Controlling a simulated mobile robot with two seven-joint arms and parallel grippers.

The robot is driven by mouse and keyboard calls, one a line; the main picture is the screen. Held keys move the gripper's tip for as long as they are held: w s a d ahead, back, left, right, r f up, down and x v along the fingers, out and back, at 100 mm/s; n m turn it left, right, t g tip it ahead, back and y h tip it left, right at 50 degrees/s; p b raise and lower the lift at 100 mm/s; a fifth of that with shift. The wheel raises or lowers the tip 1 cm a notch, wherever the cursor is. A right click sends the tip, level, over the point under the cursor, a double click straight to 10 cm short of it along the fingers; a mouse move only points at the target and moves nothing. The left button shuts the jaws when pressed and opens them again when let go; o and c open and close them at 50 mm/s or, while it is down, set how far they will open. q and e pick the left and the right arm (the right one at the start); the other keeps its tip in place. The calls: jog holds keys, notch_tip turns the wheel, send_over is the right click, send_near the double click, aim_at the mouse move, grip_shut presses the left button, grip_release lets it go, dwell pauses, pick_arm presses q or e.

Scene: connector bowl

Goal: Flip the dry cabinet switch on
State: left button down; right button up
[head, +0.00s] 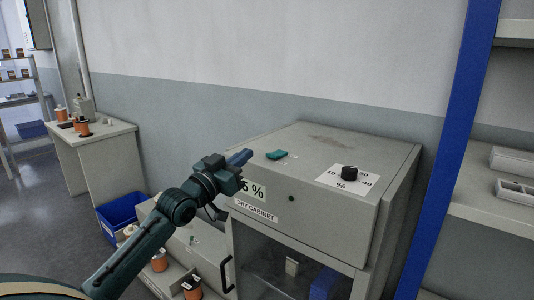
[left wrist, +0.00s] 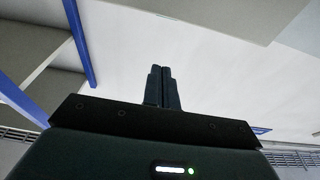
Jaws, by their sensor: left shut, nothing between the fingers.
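The grey dry cabinet (head: 330,215) stands against the wall, with a "DRY CABINET" label (head: 256,210) on its front. A small teal-green piece (head: 277,155) lies on its top near the left edge; it may be the switch, but its state is too small to tell. My left gripper (head: 246,155) is at the cabinet's upper left edge, its fingers pointing up and right, just left of the teal piece and apparently apart from it. The wrist hides part of the "%" display. In the left wrist view the fingers (left wrist: 161,72) are together and empty. My right gripper is out of view.
A small black round spot (head: 291,198) is on the front. A blue upright (head: 447,140) and shelves stand at right. A blue bin (head: 121,214) and side table (head: 95,150) are at left.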

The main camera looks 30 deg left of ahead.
pick_arm(q)
jog(key=w, duration=0.1)
notch_tip(320, 180, up, 2)
jog(key=p, duration=0.2)
send_over(266, 162)
jog(key=shift+w+r, duration=0.1)
jog(key=f, duration=0.2)
jog(key=shift+w+f, duration=0.2)
jog(key=shift+f, duration=0.2)
jog(key=shift+s+f, duration=0.1)
jog(key=shift+f, duration=0.55)
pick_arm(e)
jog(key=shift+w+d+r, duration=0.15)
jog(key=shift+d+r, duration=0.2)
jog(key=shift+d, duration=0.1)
